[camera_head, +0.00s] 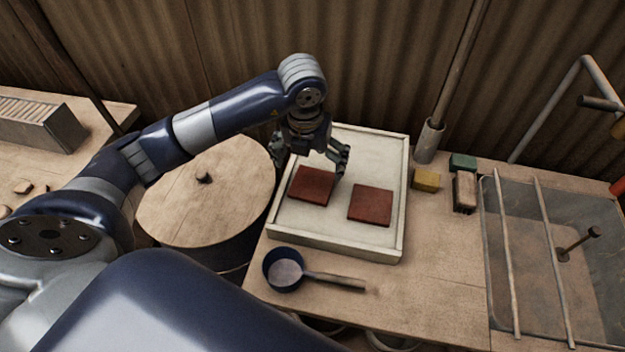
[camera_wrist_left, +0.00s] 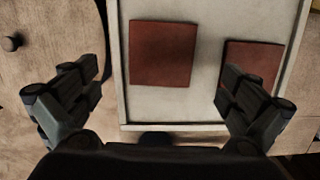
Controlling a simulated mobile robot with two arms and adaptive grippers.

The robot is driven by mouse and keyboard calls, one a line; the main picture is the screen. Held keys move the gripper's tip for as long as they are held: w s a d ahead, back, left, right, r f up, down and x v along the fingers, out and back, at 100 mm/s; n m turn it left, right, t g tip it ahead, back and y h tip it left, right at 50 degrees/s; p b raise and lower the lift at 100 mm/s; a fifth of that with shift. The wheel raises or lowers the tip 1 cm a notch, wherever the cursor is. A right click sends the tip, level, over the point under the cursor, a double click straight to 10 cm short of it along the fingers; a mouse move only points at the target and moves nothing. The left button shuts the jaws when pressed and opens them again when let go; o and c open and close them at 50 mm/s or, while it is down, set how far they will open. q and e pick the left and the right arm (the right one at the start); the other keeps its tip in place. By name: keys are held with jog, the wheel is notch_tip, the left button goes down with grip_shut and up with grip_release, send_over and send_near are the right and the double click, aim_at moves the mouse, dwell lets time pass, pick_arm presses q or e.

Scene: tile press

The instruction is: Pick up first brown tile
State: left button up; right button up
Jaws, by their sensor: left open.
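Two square reddish-brown tiles lie flat and apart in a pale shallow tray (camera_head: 398,190) on the wooden bench. The left brown tile (camera_head: 312,186) also shows near the top middle of the left wrist view (camera_wrist_left: 162,54). The right brown tile (camera_head: 370,206) shows in the left wrist view (camera_wrist_left: 252,60), partly hidden by a finger. My left gripper (camera_head: 310,166) is open and empty above the tray, over the left tile's far side. In the left wrist view its fingers (camera_wrist_left: 165,90) stand wide apart, with the left tile between and beyond them. My right gripper is not in view.
A round wooden lid with a knob (camera_head: 205,195) is left of the tray. A dark pan (camera_head: 284,270) lies in front. A yellow block (camera_head: 426,180), a green block (camera_head: 463,161) and a brush-like block (camera_head: 465,192) sit right, beside a glass-topped basin (camera_head: 530,250).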

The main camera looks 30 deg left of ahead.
aim_at(312, 183)
pick_arm(q)
jog(key=shift+w+f, duration=0.15)
jog(key=shift+f, duration=0.65)
notch_tip(312, 183, down, 4)
jog(key=shift+w+f+p, duration=0.15)
jog(key=shift+f+p, duration=0.05)
jog(key=shift+p, duration=0.45)
jog(key=shift+w+f, duration=0.15)
jog(key=shift+f, duration=0.3)
jog(key=c, duration=1.6)
jog(key=shift+c, duration=0.2)
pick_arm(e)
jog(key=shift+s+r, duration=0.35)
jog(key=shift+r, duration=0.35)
pick_arm(q)
jog(key=shift+r, duration=0.1)
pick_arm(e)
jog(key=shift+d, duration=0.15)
